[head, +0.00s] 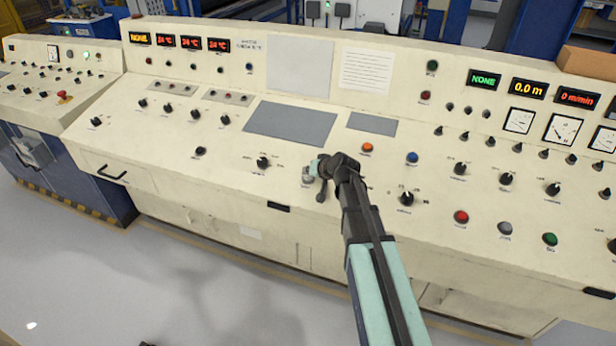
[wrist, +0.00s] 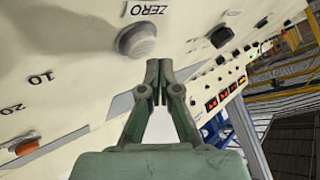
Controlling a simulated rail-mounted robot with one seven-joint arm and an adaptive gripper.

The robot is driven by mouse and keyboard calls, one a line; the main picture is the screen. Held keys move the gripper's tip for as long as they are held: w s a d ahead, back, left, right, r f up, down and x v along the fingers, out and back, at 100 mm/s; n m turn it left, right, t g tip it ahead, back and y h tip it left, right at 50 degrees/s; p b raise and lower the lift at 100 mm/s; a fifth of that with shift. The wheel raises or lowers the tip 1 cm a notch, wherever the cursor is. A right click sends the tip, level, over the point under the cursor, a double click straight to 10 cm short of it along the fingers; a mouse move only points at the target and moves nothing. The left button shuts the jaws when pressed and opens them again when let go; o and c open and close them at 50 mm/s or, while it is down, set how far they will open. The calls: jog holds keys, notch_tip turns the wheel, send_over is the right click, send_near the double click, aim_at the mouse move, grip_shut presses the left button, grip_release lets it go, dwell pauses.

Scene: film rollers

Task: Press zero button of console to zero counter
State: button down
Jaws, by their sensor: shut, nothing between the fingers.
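The zero button (wrist: 137,41) is a round grey push button on the cream console (wrist: 65,65), with the label ZERO (wrist: 145,10) beside it in the wrist view. My gripper (wrist: 159,68) has its two fingertips together with nothing between them. In the wrist view the tips lie just below and right of the button and do not cover it. I cannot tell how high they are above the panel. In the head view my gripper (head: 318,168) is over the middle of the console, where it partly hides a pale grey button (head: 307,177). The counter display (head: 528,88) reads 0.0 m.
An orange button (head: 367,147) and a blue button (head: 412,158) are right of my gripper. A black rotary knob (head: 263,162) is to its left. Red (head: 461,217), grey (head: 505,228) and green (head: 550,239) buttons are farther right. A flat grey panel (head: 290,124) lies behind.

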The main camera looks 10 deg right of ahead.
dwell(0.3)
jog(key=r, duration=0.1)
jog(key=r+p, duration=0.1)
jog(key=r, duration=0.1)
jog(key=s+r+p, duration=0.1)
jog(key=r, duration=0.1)
jog(key=shift+a, duration=0.3)
dwell(0.7)
